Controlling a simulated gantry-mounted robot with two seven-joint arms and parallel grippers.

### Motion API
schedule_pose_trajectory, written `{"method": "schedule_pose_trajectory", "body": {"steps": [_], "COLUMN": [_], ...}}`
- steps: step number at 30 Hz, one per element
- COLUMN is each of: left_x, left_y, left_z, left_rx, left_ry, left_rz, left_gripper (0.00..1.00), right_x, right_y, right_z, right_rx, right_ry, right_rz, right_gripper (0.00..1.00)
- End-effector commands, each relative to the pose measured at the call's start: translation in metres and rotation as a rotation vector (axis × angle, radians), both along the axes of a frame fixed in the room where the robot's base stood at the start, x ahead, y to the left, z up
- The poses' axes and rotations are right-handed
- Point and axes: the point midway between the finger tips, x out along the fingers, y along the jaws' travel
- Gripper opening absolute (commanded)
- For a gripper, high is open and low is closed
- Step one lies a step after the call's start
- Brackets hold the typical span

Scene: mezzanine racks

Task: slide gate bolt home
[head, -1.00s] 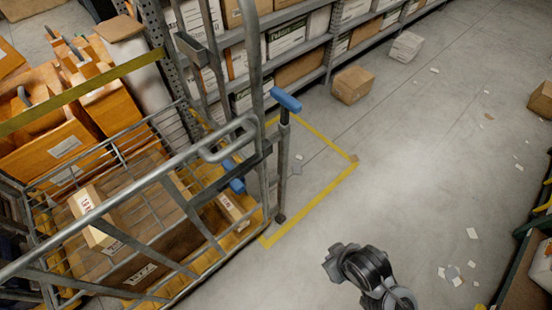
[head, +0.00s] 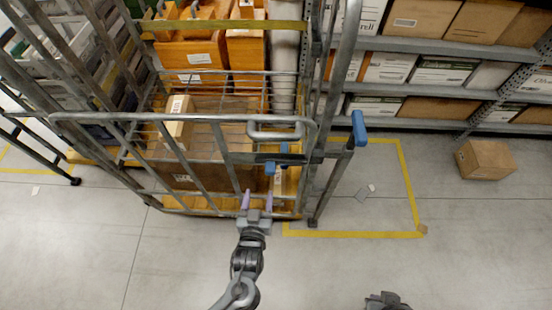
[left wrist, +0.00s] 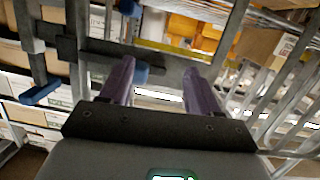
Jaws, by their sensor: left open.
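The roll cage's gate (head: 180,117) is a grey tube frame with slanted bars. A dark flat bolt bar (head: 243,158) lies across its right side, with a blue grip (head: 270,168) hanging at it. In the left wrist view a blue grip (left wrist: 142,73) shows between and beyond the fingers. My left gripper (head: 257,197) is open and empty, its purple fingers pointing at the gate just below the blue grip; it also shows in the left wrist view (left wrist: 160,70). I see no contact. Part of my right arm's end (head: 385,301) shows at the bottom edge; its jaws are unclear.
A second blue handle (head: 359,128) tops the post right of the gate. The cage holds a small carton (head: 178,122) and orange boxes (head: 190,55). Shelves (head: 430,48) stand behind. A brown carton (head: 485,160) sits on the floor at right. Floor in front is clear.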

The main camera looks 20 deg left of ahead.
Motion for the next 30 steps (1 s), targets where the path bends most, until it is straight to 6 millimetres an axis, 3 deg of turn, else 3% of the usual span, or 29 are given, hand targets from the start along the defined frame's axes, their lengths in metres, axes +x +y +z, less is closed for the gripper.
{"method": "schedule_pose_trajectory", "body": {"steps": [3, 9, 14, 30], "left_x": [0.006, 0.011, 0.025, 0.099], "left_y": [-0.018, -0.032, -0.028, -0.004], "left_z": [0.023, 0.038, 0.038, 0.038], "left_rx": [0.050, 0.096, 0.101, 0.099], "left_ry": [-0.096, -0.174, -0.183, -0.180], "left_rz": [0.031, 0.052, 0.054, 0.052], "left_gripper": [0.62, 0.62, 0.62, 0.62], "right_x": [0.000, 0.000, 0.000, 0.000], "right_y": [0.000, 0.000, 0.000, -0.002], "right_z": [0.016, 0.021, 0.019, 0.012], "right_rx": [0.000, 0.001, 0.001, -0.006], "right_ry": [-0.001, -0.001, -0.001, -0.001], "right_rz": [-0.001, -0.002, -0.002, 0.002], "right_gripper": [0.00, 0.00, 0.00, 0.00]}}
